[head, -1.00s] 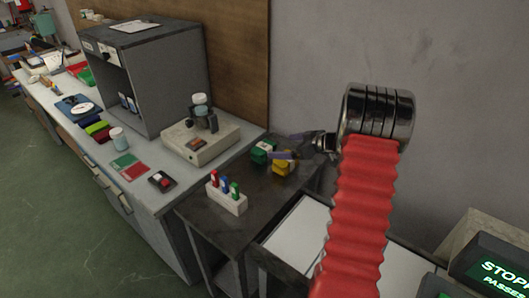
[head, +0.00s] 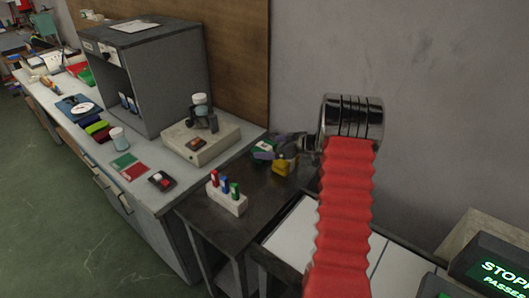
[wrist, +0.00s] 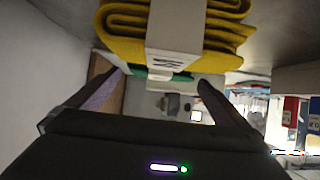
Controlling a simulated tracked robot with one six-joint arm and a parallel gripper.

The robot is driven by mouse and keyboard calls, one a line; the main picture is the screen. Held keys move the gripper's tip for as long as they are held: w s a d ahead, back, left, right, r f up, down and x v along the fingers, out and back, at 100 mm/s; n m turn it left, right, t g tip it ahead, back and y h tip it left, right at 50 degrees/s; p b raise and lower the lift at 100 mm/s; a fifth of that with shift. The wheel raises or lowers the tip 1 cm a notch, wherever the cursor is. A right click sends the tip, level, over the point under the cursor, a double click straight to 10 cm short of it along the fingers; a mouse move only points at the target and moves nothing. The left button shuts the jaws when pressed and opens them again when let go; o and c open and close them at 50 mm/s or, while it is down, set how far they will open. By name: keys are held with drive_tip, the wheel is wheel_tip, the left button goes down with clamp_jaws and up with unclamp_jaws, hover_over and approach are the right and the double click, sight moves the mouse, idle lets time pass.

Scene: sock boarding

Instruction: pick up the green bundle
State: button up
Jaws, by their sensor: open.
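The green bundle (head: 262,146) lies on the dark side table beside the yellow bundle (head: 281,167). A jaw finger partly covers the green bundle in the head view. In the wrist view only a strip of the green bundle (wrist: 158,74) shows, beyond the banded yellow bundle (wrist: 120,48). My gripper (head: 273,145) is open, close to the green bundle. In the wrist view its fingertips (wrist: 159,80) stand apart, with the green strip between them in the picture. I cannot tell whether either finger touches the bundle.
A white holder (head: 229,204) with several coloured pieces stands at the table's front. A beige device (head: 200,142) stands on the bench to the left. The wall is close behind the table. A white panel (head: 292,238) lies to the right.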

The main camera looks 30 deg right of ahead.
sight(264, 146)
drive_tip(key=shift+x, duration=2.3)
drive_tip(key=shift+d, duration=0.1)
drive_tip(key=shift+c, duration=0.6)
drive_tip(key=shift+r, duration=0.1)
drive_tip(key=c, duration=0.8)
drive_tip(key=shift+r, duration=0.1)
wheel_tip(264, 146, up, 10)
drive_tip(key=shift+f, duration=0.1)
